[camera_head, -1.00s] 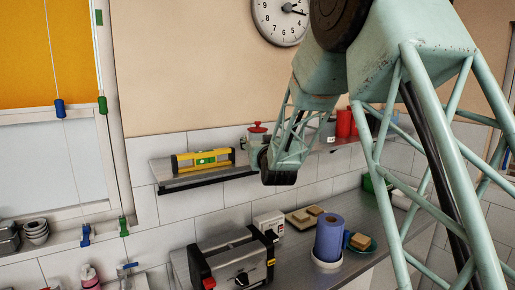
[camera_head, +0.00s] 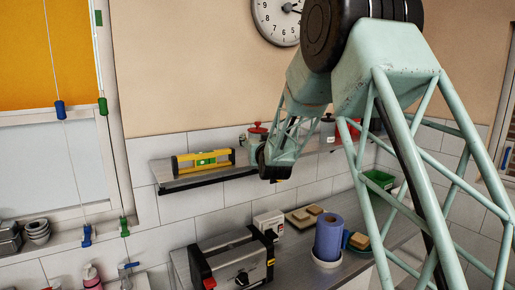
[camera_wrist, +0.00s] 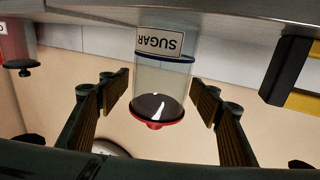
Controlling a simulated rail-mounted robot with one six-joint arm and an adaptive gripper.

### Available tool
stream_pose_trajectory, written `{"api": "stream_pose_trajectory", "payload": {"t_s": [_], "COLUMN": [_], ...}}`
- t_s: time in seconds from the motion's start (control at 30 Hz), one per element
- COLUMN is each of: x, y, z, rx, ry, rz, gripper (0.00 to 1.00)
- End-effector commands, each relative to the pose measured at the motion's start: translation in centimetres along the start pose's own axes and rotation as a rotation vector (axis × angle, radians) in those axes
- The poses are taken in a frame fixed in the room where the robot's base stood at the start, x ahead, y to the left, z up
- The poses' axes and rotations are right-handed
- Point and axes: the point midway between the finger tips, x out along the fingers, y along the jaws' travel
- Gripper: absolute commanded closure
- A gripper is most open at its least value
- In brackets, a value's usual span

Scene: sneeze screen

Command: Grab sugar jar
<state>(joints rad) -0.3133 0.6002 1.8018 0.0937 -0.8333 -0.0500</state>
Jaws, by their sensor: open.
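The sugar jar (camera_wrist: 161,78) is clear glass with a white SUGAR label and a red-knobbed lid. It appears upside down in the wrist view, with its base at the shelf (camera_wrist: 215,15). My gripper (camera_wrist: 160,96) is open, with one finger on each side of the jar and visible gaps beside the glass. In the head view a red-lidded jar (camera_head: 257,131), which looks like the same one, stands on the wall shelf just behind my wrist. My fingers are hidden there by my own arm.
A red jar (camera_wrist: 15,45) stands on the other side. A toaster (camera_head: 232,262) and blue paper roll (camera_head: 329,237) are on the counter below.

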Motion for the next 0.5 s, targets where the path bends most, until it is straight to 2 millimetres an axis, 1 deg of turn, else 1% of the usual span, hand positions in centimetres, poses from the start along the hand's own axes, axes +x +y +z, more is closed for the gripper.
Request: {"api": "stream_pose_trajectory", "payload": {"t_s": [0.47,0.5], "x": [-0.03,-0.03], "y": [-0.01,-0.01], "z": [0.0,0.0], "rx": [0.0,0.0], "ry": [0.0,0.0], "rz": [0.0,0.0], "gripper": [0.42,0.45]}}
